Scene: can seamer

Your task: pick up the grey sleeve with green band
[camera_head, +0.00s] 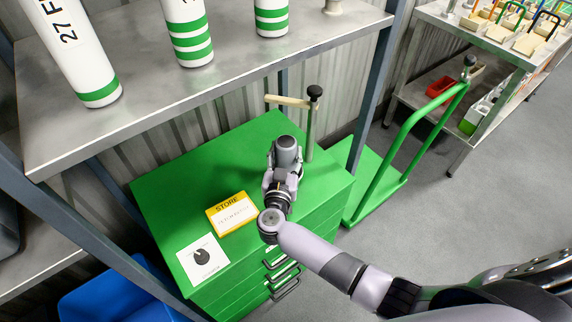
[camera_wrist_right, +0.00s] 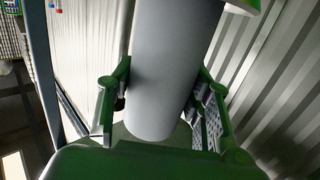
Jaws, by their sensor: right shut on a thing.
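A plain grey cylinder, the grey sleeve (camera_wrist_right: 170,70), fills the middle of the right wrist view, slightly tilted. My right gripper (camera_wrist_right: 157,105) has a finger on either side of it and is shut on it. No green band can be made out on the part that shows. In the head view my right arm reaches in from the lower right over the green cabinet. There I cannot tell the sleeve apart from my wrist, and the fingertips are hidden. My left gripper is not in view.
White cylinders with green bands (camera_head: 188,30) stand on a metal shelf (camera_head: 150,95) at the upper left. The green cabinet (camera_head: 160,190) bears a yellow STORE sign (camera_head: 231,213), a white dial card (camera_head: 203,258) and a black-knobbed post (camera_head: 312,120). A green trolley (camera_head: 415,130) stands right.

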